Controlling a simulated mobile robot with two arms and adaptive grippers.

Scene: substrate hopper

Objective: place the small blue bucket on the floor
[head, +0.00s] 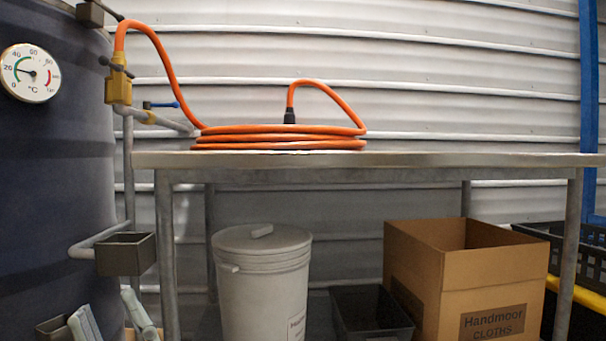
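The small blue bucket does not show in the head view. The floor is also below the picture's edge.
A metal table (420,160) carries a coiled orange hose (280,137). Below it stand a lidded grey bin (262,285), a black crate (365,312) and an open cardboard box (425,285). A small dark holder (125,254) juts out beside the tank.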

